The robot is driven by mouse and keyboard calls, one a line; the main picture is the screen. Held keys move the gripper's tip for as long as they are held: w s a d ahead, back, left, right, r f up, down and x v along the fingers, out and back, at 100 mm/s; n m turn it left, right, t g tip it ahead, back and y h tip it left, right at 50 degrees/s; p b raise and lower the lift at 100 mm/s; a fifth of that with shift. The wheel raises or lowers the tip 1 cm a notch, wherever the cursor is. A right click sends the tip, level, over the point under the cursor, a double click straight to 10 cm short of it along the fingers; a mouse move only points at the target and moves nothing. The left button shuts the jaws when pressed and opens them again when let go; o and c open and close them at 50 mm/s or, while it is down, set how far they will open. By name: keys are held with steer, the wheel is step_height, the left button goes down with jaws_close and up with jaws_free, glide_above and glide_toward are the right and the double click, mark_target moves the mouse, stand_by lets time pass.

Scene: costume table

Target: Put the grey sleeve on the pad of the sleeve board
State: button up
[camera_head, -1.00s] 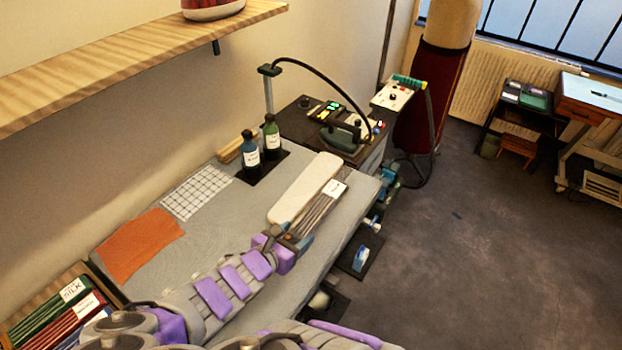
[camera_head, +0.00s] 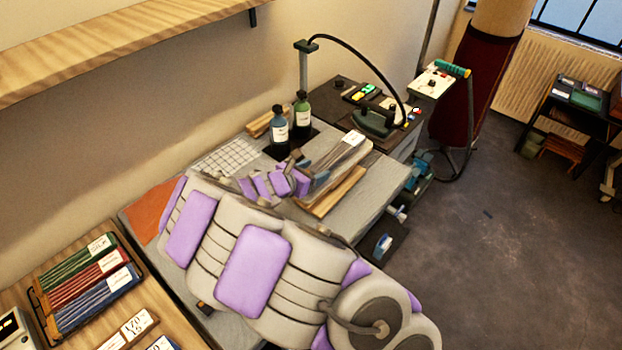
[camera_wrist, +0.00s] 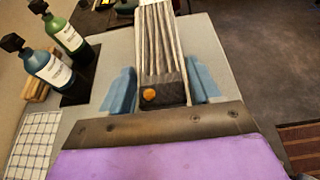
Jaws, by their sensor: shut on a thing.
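The grey sleeve (camera_head: 338,154) is a long ribbed piece with a white label at its far end. In the wrist view the sleeve (camera_wrist: 158,45) runs away from me, with a dark cuff and an orange button at its near end. My gripper (camera_head: 312,171) is shut on this near end, one blue finger on each side. The sleeve lies over the sleeve board (camera_head: 335,196), whose bare wooden base shows to the right and below. The pale pad is mostly hidden under the sleeve. I cannot tell whether sleeve and pad touch.
Blue (camera_head: 278,128) and green (camera_head: 302,110) bottles stand on a dark mat left of the sleeve. A checked cloth (camera_head: 228,158) lies left. An iron (camera_head: 376,122) sits behind. A rack of coloured sleeves (camera_head: 92,285) stands front left. A shelf (camera_head: 110,40) overhangs.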

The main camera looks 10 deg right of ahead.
steer(key=shift+w, duration=0.25)
steer(key=shift+w+f, duration=0.15)
steer(key=shift+f, duration=0.15)
steer(key=f, duration=0.1)
steer(key=f+b, duration=0.1)
steer(key=shift+a+f, duration=0.35)
steer(key=shift+f, duration=0.05)
steer(key=shift+a+f+b, duration=0.2)
steer(key=shift+b, duration=0.1)
steer(key=shift+d+r, duration=0.15)
steer(key=shift+d, duration=0.05)
steer(key=o, duration=0.8)
steer(key=shift+d, duration=0.2)
steer(key=o, duration=0.3)
steer(key=shift+a, duration=0.2)
